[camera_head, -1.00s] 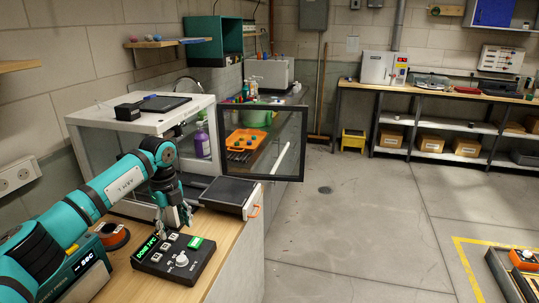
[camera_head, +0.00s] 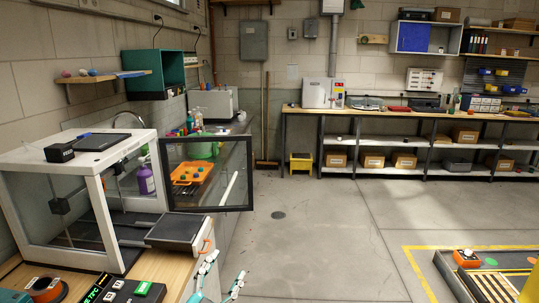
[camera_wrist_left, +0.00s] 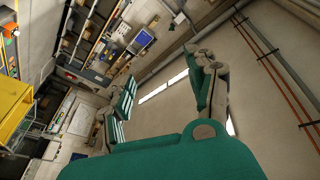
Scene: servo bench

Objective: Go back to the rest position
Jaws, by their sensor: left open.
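My left gripper (camera_head: 228,266) shows at the bottom edge of the head view, right of the wooden bench. Its two teal and grey fingers point up and stand apart, with nothing between them. In the left wrist view the same gripper (camera_wrist_left: 165,80) is open and empty, and the room appears tilted behind it. Most of my left arm is out of the head view. My right gripper is not in view.
A white-framed enclosure (camera_head: 103,202) stands on the bench with its glass door (camera_head: 243,160) swung open. A control box (camera_head: 143,289) with a green button is near the gripper's left. Open floor (camera_head: 310,240) lies to the right.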

